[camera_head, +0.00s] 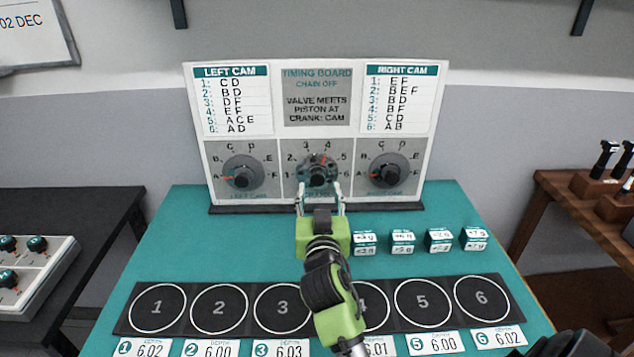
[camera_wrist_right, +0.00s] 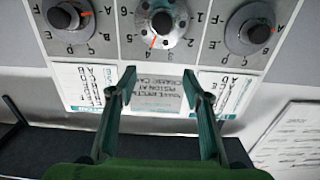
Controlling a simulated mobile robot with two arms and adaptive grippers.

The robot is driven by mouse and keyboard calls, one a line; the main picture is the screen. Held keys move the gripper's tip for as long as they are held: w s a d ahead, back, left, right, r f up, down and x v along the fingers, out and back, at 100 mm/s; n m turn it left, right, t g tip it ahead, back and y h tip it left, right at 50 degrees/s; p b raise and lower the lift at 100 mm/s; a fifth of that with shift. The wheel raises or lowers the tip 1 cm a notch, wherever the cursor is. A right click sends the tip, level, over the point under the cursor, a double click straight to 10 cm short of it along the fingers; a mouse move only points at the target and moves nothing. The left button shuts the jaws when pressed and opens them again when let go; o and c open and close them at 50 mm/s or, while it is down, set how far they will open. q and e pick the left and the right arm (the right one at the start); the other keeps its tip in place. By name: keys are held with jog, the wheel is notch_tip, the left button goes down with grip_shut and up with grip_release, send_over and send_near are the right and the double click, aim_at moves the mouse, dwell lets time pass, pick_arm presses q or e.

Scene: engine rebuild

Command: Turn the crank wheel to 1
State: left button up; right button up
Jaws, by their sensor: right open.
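The crank wheel (camera_head: 318,171) is the middle grey dial on the upright timing board, between the left cam dial (camera_head: 242,173) and the right cam dial (camera_head: 388,171). Its red mark points up and slightly right, by the 4. In the right wrist view, turned upside down, the crank wheel (camera_wrist_right: 165,20) has its red mark toward the 4. My right gripper (camera_head: 319,192) is in front of the board just below the wheel, fingers apart with nothing between them. In the wrist view my gripper (camera_wrist_right: 160,82) is apart from the wheel. My left gripper is not in view.
The timing board (camera_head: 320,128) stands at the back of the teal table (camera_head: 180,235). Several small labelled blocks (camera_head: 402,242) sit right of my arm. A dark strip with numbered circles (camera_head: 220,309) lies in front. Side tables stand left and right.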

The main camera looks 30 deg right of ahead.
aim_at(317, 182)
jog(key=shift+f+b, duration=2.65)
jog(key=shift+f, duration=0.2)
jog(key=p+x, duration=0.1)
jog(key=x, duration=1.1)
jog(key=shift+w+p, duration=0.25)
jog(key=shift+p, duration=0.15)
jog(key=shift+w+d, duration=0.45)
jog(key=shift+w, duration=0.15)
jog(key=c, duration=1.1)
